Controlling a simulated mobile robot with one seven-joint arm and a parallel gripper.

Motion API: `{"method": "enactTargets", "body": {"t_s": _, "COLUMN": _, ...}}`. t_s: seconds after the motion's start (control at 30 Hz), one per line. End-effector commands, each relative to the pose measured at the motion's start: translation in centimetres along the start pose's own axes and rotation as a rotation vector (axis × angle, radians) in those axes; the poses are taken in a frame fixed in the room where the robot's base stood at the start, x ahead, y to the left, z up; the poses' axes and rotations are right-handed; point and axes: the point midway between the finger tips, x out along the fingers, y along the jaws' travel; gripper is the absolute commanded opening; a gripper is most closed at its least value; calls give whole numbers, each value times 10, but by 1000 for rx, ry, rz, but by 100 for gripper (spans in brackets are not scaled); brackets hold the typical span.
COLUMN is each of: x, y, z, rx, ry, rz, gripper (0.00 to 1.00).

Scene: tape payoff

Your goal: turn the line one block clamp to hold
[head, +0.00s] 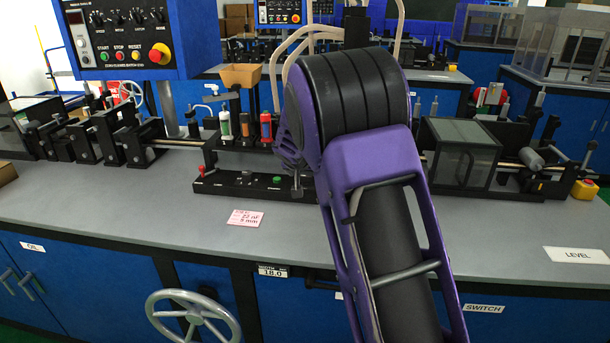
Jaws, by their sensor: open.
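I cannot tell for sure which part is the line one block clamp. A long black block (242,183) with a red-knobbed lever (203,171) at its left and a green button (277,179) lies at the bench's middle. A small grey upright part (297,186) stands at its right end, close beside my purple arm. My arm rises from the bottom and its large black elbow hides the bench behind it. My gripper does not show in this view.
Grey bench (120,205) with clear room along its front. Behind the block stand several coloured bottles (245,125) and a tan bin (241,76). A control panel (126,35) hangs upper left. A clear-sided box (466,152) stands right. A handwheel (193,315) juts out below.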

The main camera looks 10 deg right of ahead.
Motion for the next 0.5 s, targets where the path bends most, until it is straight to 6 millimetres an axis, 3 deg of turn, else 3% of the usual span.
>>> {"method": "enactTargets", "body": {"t_s": 0.2, "x": 24, "y": 0, "z": 0, "rx": -1, "ry": 1, "rz": 1, "gripper": 80}}
{"method": "enactTargets", "body": {"t_s": 0.5, "x": 29, "y": 0, "z": 0, "rx": -1, "ry": 1, "rz": 0, "gripper": 80}}
